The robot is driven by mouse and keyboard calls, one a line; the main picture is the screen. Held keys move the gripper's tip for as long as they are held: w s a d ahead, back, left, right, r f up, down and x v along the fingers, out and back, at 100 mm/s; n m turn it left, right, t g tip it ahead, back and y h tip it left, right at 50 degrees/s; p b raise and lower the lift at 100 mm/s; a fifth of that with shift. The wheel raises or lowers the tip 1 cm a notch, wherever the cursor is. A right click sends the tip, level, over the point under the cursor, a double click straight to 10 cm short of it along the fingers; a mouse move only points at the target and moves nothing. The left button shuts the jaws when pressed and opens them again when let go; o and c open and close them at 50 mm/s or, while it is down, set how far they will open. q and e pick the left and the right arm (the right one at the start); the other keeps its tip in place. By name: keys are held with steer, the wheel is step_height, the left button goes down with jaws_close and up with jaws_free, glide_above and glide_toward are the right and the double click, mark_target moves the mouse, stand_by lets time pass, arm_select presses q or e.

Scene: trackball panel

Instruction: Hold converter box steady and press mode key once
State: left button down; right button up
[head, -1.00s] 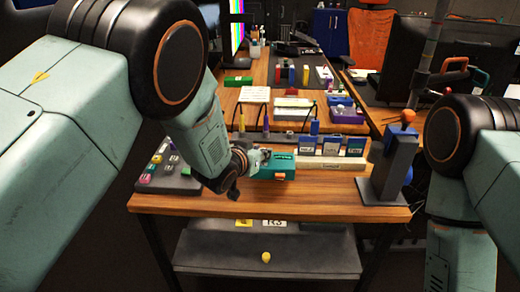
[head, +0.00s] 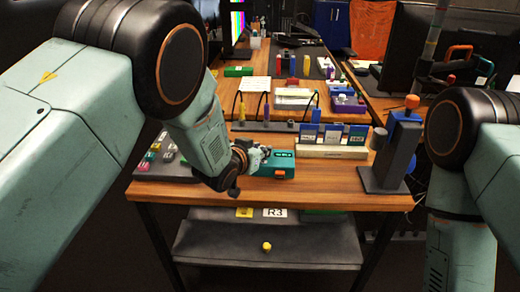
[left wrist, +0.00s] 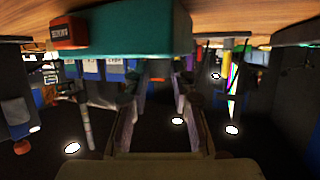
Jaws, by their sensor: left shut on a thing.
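The converter box (head: 283,160) is a small teal box near the front middle of the table, with dark lettering on top. A small orange-red key (head: 279,173) shows on its front side. My left gripper (head: 258,158) is shut on the left end of the box. In the left wrist view, which is upside down, the teal box (left wrist: 135,28) fills the top, with a red labelled block (left wrist: 68,32) at its left end. The left fingers (left wrist: 157,85) reach up to the box; the contact itself is partly hidden. My right gripper is out of view; only its arm shows.
A grey button panel (head: 165,160) lies left of the box. Behind it is a pale rack (head: 330,152) with blue cards. A dark stand (head: 396,155) with an orange knob is at the right. Bare wood (head: 325,185) lies right of the box.

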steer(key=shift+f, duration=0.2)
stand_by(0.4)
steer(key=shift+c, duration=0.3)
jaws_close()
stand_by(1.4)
